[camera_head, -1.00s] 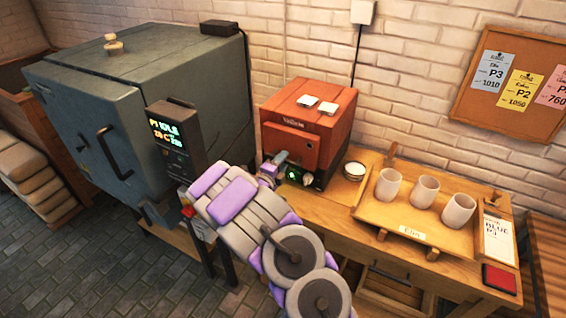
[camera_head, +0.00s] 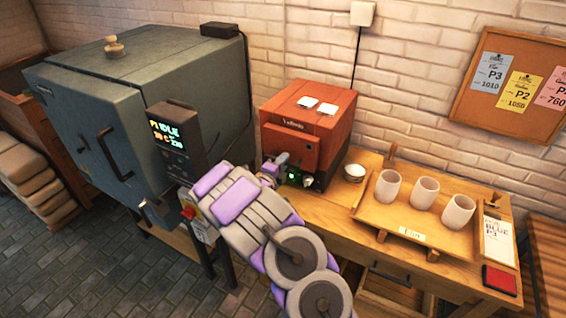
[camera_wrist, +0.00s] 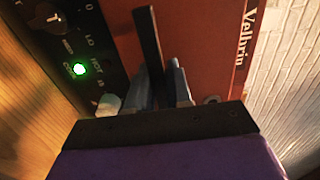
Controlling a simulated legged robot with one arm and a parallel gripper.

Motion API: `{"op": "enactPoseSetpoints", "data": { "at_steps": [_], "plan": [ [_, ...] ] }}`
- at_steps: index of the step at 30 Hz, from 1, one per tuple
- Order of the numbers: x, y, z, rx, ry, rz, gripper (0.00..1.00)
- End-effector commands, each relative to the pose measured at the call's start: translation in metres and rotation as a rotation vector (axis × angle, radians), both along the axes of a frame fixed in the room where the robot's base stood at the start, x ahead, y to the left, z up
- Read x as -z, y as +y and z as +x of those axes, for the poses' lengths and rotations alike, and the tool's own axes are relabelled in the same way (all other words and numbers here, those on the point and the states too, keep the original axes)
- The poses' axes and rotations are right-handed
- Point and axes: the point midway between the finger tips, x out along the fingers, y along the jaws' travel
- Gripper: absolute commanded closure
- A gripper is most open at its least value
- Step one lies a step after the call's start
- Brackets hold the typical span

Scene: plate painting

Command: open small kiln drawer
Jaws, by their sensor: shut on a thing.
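The small kiln is the red-orange box (camera_head: 318,112) on the wooden table; its red front and black control panel (camera_wrist: 50,40) with a lit green light fill much of the wrist view. A dark bar handle (camera_wrist: 148,45) stands out from the red front. My gripper (camera_wrist: 158,88) has its fingers on either side of this handle and is shut on it. In the head view my gripper (camera_head: 278,165) is at the lower front of the small kiln, and my arm hides part of the table. The drawer's own edges are hard to make out.
A large grey kiln (camera_head: 130,110) with a display stands at the left. A small white bowl (camera_head: 354,172) is right of the small kiln. A wooden tray (camera_head: 440,240) with three white cups (camera_head: 424,192) sits farther right. A corkboard (camera_head: 520,90) hangs on the wall.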

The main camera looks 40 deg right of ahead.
Motion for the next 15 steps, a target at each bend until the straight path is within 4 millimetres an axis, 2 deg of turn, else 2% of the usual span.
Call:
{"op": "enactPoseSetpoints", "data": {
  "at_steps": [9,11,15],
  "plan": [
    [0.004,0.003,-0.001,0.000,0.007,0.007,1.00],
    [0.004,0.009,-0.002,-0.003,0.010,0.008,1.00],
    [0.003,0.035,-0.012,-0.005,0.018,0.010,1.00]
  ]
}}
